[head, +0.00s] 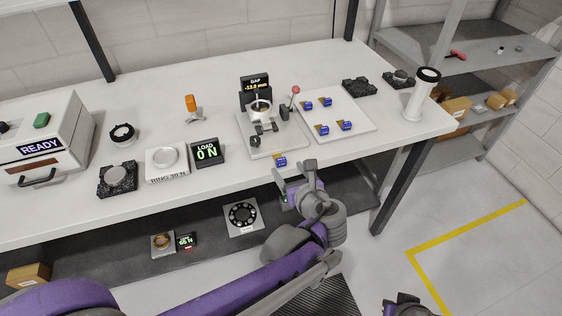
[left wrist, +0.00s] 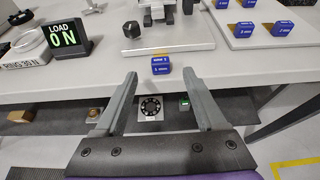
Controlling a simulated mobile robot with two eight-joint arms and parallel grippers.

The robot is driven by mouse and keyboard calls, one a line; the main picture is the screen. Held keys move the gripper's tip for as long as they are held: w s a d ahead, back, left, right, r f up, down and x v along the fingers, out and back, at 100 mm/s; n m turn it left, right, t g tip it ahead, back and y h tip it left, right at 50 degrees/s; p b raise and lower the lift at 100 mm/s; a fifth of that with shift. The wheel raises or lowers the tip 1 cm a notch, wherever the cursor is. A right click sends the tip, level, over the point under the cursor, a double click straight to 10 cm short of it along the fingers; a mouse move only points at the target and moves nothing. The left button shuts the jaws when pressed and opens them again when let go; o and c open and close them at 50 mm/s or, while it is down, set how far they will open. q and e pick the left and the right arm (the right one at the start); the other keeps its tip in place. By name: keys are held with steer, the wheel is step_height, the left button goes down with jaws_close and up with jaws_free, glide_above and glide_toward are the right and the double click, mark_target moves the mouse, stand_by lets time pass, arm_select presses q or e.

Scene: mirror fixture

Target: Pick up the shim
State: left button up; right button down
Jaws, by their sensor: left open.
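A small blue block with white lettering (head: 280,160) lies at the front edge of the white table, in front of the gauge fixture; it looks like a shim. It also shows in the left wrist view (left wrist: 161,66), just beyond the fingertips and roughly centred between them. Several similar blue blocks (head: 345,125) with orange-brown parts lie on a white tray (head: 362,131). My left gripper (head: 294,174) is open and empty, just in front of the table edge; its fingers show in the left wrist view (left wrist: 160,76). Part of my right gripper (head: 405,305) shows at the bottom edge; its jaws are unclear.
The gauge fixture (head: 270,143) with a red-knobbed lever stands behind the block. A load display (head: 207,152) and a ring stand (head: 167,163) are to its left. A white cylinder (head: 415,103) stands at the table's right end. A lower shelf (head: 205,215) runs beneath the table.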

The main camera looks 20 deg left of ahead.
mark_target(282, 161)
arm_select(q)
steer(key=x, duration=0.7)
steer(key=shift+w+a, duration=0.15)
steer(key=shift+w, duration=0.05)
jaws_close()
